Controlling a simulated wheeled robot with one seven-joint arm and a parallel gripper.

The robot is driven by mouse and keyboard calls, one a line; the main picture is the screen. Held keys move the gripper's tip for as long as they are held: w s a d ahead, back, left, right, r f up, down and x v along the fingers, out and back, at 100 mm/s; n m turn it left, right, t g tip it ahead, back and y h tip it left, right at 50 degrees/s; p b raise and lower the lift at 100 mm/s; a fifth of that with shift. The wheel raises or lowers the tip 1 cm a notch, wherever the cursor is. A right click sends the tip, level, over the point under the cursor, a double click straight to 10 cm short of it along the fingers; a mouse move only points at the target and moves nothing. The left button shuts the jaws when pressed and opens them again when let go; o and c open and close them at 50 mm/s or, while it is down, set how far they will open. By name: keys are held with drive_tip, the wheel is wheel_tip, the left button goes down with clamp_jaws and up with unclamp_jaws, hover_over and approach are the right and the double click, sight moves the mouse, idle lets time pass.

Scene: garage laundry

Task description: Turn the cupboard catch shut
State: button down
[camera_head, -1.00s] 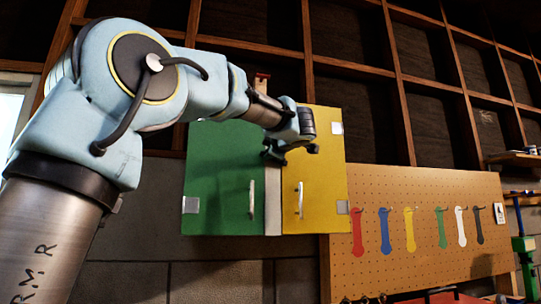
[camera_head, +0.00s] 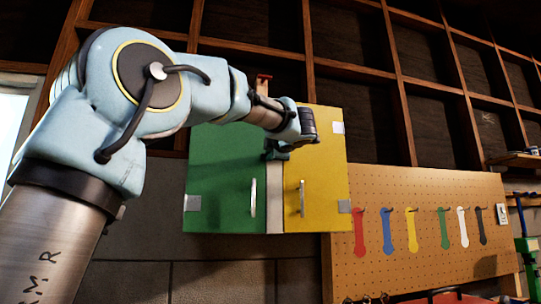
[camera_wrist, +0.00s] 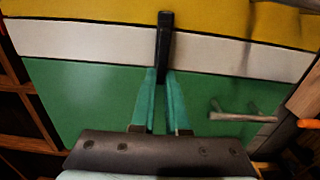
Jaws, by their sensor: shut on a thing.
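The cupboard has a green door (camera_head: 222,178) on the left and a yellow door (camera_head: 325,175) on the right, both closed, with a pale strip (camera_head: 274,218) between them. The catch is a black bar (camera_wrist: 165,40) in the wrist view. It lies across the pale strip (camera_wrist: 90,45), its far end reaching the yellow door's edge. My gripper (camera_wrist: 164,74) has its teal fingers closed around the bar's near end, at the green door's edge. In the head view my gripper (camera_head: 277,151) is in front of the strip, and its wrist hides most of the catch.
Each door has a metal handle; the green door's handle (camera_head: 253,197) stands below my gripper. A pegboard (camera_head: 430,205) with several coloured hanging tools is at the right. Wooden shelving (camera_head: 400,90) rises behind. A small red item (camera_head: 263,79) shows above the cupboard.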

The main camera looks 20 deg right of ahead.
drive_tip(key=shift+f, duration=0.1)
drive_tip(key=c, duration=0.9)
unclamp_jaws()
drive_tip(key=s+b, duration=0.1)
drive_tip(key=s, duration=0.2)
drive_tip(key=s+b, duration=0.1)
drive_tip(key=s, duration=0.3)
drive_tip(key=s+a+b, duration=0.1)
drive_tip(key=s, duration=0.2)
drive_tip(key=shift+s+a, duration=0.1)
drive_tip(key=shift+s, duration=0.3)
